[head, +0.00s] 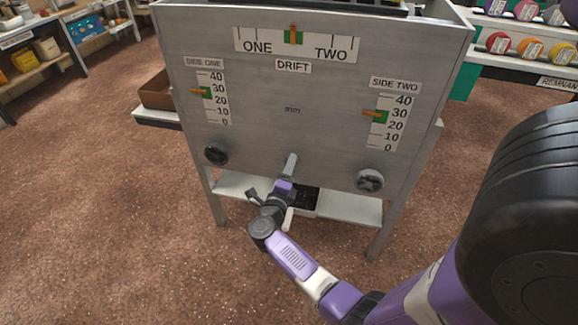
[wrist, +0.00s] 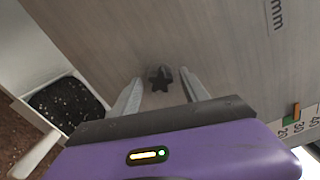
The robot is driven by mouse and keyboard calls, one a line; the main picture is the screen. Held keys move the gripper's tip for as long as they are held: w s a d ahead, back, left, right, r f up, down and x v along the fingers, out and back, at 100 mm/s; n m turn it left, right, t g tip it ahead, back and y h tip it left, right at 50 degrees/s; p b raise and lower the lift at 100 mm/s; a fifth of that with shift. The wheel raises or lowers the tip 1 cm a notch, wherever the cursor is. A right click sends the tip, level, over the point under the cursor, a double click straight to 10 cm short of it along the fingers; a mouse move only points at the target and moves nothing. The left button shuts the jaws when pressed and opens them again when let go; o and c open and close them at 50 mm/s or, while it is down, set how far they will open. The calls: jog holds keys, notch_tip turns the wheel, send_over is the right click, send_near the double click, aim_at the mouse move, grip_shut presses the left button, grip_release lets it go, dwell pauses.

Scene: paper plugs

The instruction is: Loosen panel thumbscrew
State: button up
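The thumbscrew (wrist: 160,78) is a small dark star-shaped knob on the grey metal panel (wrist: 95,35), seen in the wrist view. My gripper (wrist: 161,82) is open, with one pale finger to each side of the thumbscrew and gaps visible between. The fingers point at the panel; whether their tips touch it I cannot tell. In the head view my gripper (head: 290,166) is at the lower middle of the panel (head: 270,135), and it hides the thumbscrew there.
Two larger dark knobs, left (head: 215,153) and right (head: 370,180), flank my gripper on the panel. Above are SIDE ONE (head: 213,98), SIDE TWO (head: 390,122) and DRIFT (head: 294,45) scales with orange pointers. A shelf (head: 235,185) with a black-speckled tray (head: 305,198) lies below.

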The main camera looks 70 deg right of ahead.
dwell(0.3)
jog(key=shift+s+a+p, duration=0.2)
jog(key=shift+a+p, duration=0.55)
jog(key=shift+a, duration=1.2)
jog(key=shift+f, duration=0.1)
jog(key=m+b, duration=1)
jog(key=m, duration=0.2)
jog(key=shift+w+d+b, duration=0.15)
jog(key=shift+d+b, duration=0.15)
jog(key=shift+d, duration=1.7)
jog(key=shift+c, duration=0.4)
